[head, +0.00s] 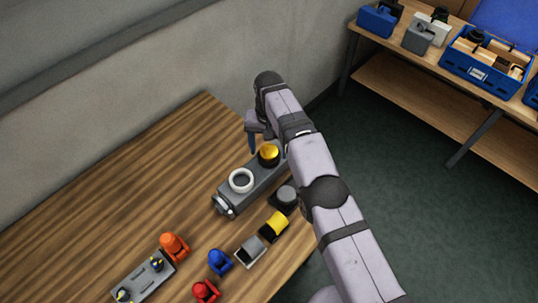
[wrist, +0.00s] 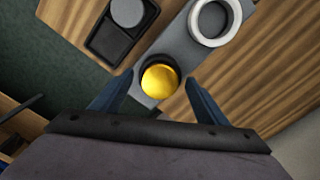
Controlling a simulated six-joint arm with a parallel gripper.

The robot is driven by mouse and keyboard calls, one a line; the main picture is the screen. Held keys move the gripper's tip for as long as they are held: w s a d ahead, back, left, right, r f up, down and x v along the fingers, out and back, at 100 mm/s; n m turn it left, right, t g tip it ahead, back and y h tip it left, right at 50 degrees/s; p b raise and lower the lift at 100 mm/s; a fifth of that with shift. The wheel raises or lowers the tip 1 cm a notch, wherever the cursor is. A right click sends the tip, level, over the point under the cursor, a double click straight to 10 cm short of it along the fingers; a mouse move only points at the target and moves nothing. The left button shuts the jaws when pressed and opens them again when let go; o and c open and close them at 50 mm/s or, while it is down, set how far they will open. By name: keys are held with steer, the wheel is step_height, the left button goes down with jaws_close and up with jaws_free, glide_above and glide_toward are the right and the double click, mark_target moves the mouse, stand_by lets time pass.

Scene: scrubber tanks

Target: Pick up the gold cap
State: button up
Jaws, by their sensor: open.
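The gold cap (head: 269,152) is round and shiny and sits in a dark ring at the far end of a grey block (head: 258,173) on the wooden table. In the wrist view the gold cap (wrist: 160,82) lies near the middle, just beyond and between the fingertips. My gripper (wrist: 150,88) is open, with one dark blue finger on each side of the cap and nothing held. In the head view my gripper (head: 252,140) is beside the cap, partly hidden by my arm. I cannot tell its exact height above the cap.
A white ring (head: 241,181) sits on the same block. A black tray (wrist: 122,40) with a grey disc stands beside it. Yellow, blue (head: 219,262), red and orange (head: 174,247) parts lie nearer the front. The table's left side is clear. A shelf with a blue crate (head: 489,82) stands at right.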

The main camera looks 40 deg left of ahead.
mark_target(269, 151)
steer(key=c, duration=1.3)
steer(key=shift+r, duration=0.1)
steer(key=shift+c, duration=0.2)
steer(key=shift+r, duration=0.6)
step_height(269, 151, up, 9)
steer(key=p, duration=0.7)
steer(key=shift+f, duration=0.15)
